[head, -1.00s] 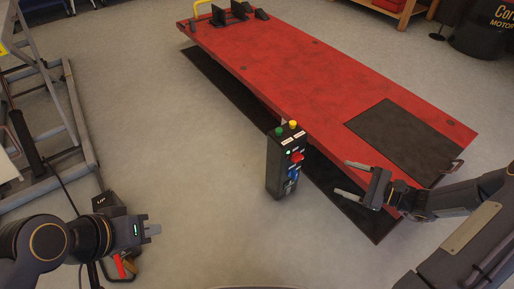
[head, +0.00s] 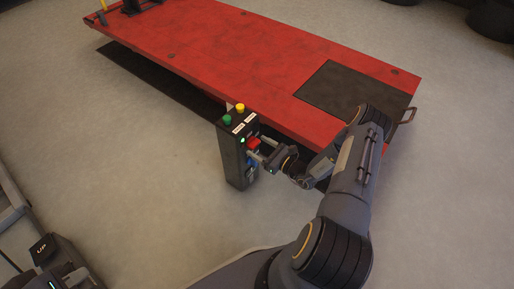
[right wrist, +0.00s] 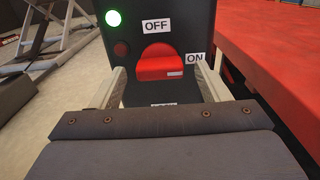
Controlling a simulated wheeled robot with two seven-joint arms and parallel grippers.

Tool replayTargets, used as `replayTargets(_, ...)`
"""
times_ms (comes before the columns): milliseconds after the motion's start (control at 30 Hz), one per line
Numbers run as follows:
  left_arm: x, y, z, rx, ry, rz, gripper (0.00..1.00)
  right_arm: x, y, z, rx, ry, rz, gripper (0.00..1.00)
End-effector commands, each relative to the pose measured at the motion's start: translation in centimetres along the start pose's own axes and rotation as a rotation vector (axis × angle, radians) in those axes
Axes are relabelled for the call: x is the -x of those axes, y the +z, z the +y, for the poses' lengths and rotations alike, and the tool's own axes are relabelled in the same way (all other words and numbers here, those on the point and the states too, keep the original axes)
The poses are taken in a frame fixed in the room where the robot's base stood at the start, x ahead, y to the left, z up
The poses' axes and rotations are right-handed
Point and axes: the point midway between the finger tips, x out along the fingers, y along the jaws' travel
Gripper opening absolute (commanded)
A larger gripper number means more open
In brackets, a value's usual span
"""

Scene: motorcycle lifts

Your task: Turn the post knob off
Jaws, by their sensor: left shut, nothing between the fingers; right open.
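The black control post (head: 236,165) stands beside the red lift. Its red knob (head: 253,142) is on the face toward my right arm. In the right wrist view the knob (right wrist: 160,63) has a horizontal grip with a white mark at its right end, on the side of the ON label (right wrist: 195,57). The OFF label (right wrist: 155,26) is above it; a lower label is mostly hidden. My right gripper (head: 260,151) is open, its fingers on either side of the knob, with gaps visible. My left gripper (head: 74,276) is shut and empty at the bottom left, far from the post.
A green lamp (right wrist: 113,18) is lit on the post, with a dark red lamp (right wrist: 121,49) below it. Green (head: 227,119) and yellow (head: 240,107) buttons top the post. The red lift platform (head: 240,55) is close behind. A pedal marked UP (head: 42,248) is near my left gripper.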

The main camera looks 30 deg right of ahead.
Motion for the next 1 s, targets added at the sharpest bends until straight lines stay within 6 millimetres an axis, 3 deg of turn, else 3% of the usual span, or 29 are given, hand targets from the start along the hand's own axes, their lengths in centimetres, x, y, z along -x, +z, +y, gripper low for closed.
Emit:
replayTargets(133, -0.29, 0.15, -0.13, 0.0, 0.0, 0.0, 0.0, -1.03, -0.04, 0.02, 0.001, 0.002, 0.001, 0.69)
replayTargets(400, -0.26, 0.13, -0.12, 0.0, 0.0, 0.0, 0.0, -1.17, 0.04, 0.01, 0.0, 0.001, 0.001, 0.69)
replayTargets(733, -0.27, 0.13, -0.12, 0.0, 0.0, 0.0, 0.0, -1.15, 0.03, 0.03, 0.0, 0.001, 0.001, 0.26)
replayTargets(1000, -0.21, 0.11, -0.1, 0.0, 0.0, 0.0, 0.0, -1.14, 0.04, 0.04, 0.022, 0.001, 0.001, 0.24)
